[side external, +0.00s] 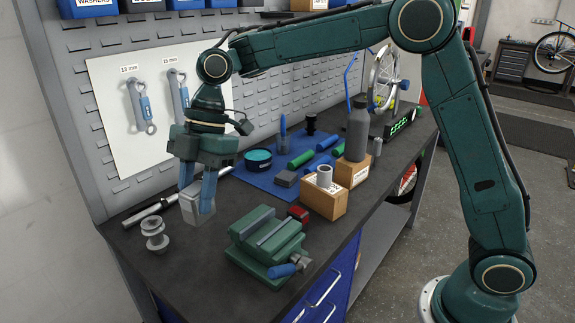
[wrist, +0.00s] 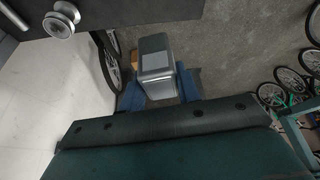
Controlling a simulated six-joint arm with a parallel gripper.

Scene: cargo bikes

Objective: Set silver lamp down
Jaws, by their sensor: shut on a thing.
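The silver lamp (side external: 197,208) is a small, boxy grey block. My gripper (side external: 196,190) points down with its two blue fingers shut on the lamp, over the left part of the dark workbench (side external: 190,260) in the side view. I cannot tell whether the lamp's underside touches the bench. In the wrist view the lamp (wrist: 156,62) sits between the blue fingers (wrist: 160,92), its grey top panel showing. The fingers hide part of its sides.
A silver spool-like part (side external: 155,235) and a metal rod (side external: 150,212) lie close by. A green vise (side external: 268,245) and red block (side external: 299,213) stand right of the lamp. The pegboard (side external: 130,80) rises behind.

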